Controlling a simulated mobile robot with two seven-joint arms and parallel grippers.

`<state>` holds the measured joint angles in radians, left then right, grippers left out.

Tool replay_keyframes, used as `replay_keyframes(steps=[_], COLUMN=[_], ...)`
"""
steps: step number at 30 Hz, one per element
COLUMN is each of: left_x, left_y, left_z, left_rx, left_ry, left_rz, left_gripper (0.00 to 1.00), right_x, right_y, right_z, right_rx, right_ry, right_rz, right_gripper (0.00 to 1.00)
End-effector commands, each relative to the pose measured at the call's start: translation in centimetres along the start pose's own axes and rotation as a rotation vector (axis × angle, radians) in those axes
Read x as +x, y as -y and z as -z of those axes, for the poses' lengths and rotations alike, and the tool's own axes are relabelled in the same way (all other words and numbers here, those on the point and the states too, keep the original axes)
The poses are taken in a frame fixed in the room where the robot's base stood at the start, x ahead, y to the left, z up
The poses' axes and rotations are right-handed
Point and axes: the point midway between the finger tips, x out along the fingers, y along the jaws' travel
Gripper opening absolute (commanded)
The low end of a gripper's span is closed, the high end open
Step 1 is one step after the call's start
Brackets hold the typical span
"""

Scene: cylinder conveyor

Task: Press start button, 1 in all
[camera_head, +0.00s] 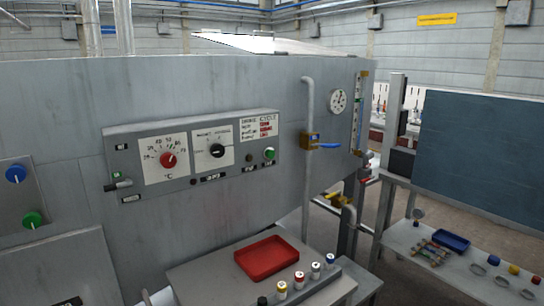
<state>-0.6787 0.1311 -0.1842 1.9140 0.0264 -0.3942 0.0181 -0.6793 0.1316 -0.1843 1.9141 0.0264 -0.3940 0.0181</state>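A grey control panel (193,184) is fixed to the front of a large grey metal machine. A green round button (270,153) sits at the panel's right end, below a white label with red text. A red knob (168,160) on a dial and a black knob (217,151) are to its left. Another green button (32,219) is on a separate plate at the far left, below a blue button (15,174). I cannot read which button is marked start. Neither of my grippers is in view.
A red tray (266,257) lies on a grey stand below the panel, beside several small capped cylinders (299,280). A pipe with a blue-handled valve (327,146) rises right of the panel. A side table with a blue tray (451,241) stands at right. The space before the panel is clear.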

Motion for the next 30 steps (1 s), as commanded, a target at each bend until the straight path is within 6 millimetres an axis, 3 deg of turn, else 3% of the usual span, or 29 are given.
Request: replay_keyframes(steps=[1,6,30], left_x=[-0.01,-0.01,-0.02], left_y=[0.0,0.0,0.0], left_z=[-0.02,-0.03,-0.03], left_rx=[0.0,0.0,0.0], left_ry=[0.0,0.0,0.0], left_rz=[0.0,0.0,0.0], left_gripper=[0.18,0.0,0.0], right_x=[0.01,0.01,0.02], right_y=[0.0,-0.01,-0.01], right_z=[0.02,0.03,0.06], right_rx=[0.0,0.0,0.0], right_ry=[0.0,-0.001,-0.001], right_rz=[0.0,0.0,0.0], right_gripper=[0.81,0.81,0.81])
